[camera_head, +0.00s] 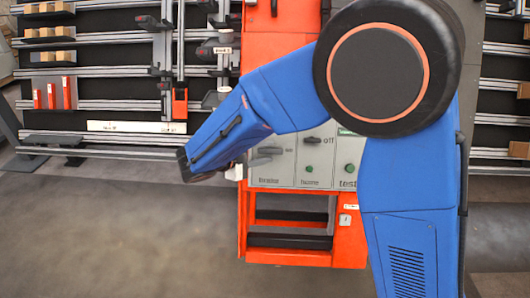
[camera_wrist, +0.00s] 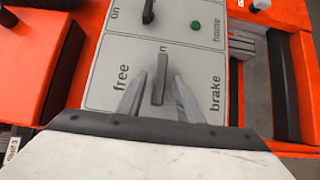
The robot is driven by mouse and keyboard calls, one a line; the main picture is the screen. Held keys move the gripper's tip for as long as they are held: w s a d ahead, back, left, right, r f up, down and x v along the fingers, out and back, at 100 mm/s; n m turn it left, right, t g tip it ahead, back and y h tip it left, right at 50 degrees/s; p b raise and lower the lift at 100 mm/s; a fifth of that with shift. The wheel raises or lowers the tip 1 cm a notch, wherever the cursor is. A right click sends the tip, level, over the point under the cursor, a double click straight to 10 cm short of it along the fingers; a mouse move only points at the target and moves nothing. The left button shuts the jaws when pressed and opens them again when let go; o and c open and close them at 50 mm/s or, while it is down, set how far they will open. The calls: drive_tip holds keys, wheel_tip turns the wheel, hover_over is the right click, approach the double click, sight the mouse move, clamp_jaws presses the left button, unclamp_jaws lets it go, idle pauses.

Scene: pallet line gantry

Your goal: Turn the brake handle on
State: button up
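The brake handle (camera_wrist: 160,80) is a dark grey bar on a light grey panel (camera_wrist: 105,75). In the wrist view it stands nearly upright in the picture, between the words "free" and "brake", its upper end near a partly hidden "n". In the head view the handle (camera_head: 268,150) lies about level above the "brake" label. My gripper (camera_wrist: 159,76) is open, with one finger on each side of the handle and a visible gap to each. I cannot tell how deep the fingers reach. In the head view my arm hides most of the gripper.
A second dark handle (camera_wrist: 148,12) and a green button (camera_wrist: 196,25) sit on the neighbouring panel section, marked "home". Another green button (camera_head: 349,169) is above "test". The orange cabinet (camera_head: 305,257) surrounds the panel. Shelf rails (camera_head: 100,105) stand at the left; the floor (camera_head: 130,230) below is clear.

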drive_tip(key=v, duration=1.7)
drive_tip(key=shift+s+r, duration=0.1)
drive_tip(key=d+r+m+g+y, duration=0.15)
drive_tip(key=d+m+g, duration=0.45)
drive_tip(key=d, duration=2)
drive_tip(key=s+d+f+m+y, duration=0.1)
drive_tip(key=s+d+m+y, duration=0.2)
drive_tip(key=s+d, duration=0.5)
drive_tip(key=s+d+f+m+t+y, duration=0.1)
drive_tip(key=s+d+m+y, duration=0.3)
drive_tip(key=s+d, duration=0.4)
drive_tip(key=shift+s+d+f+y, duration=0.3)
drive_tip(key=shift+s+f+y, duration=0.4)
drive_tip(key=shift+s, duration=0.35)
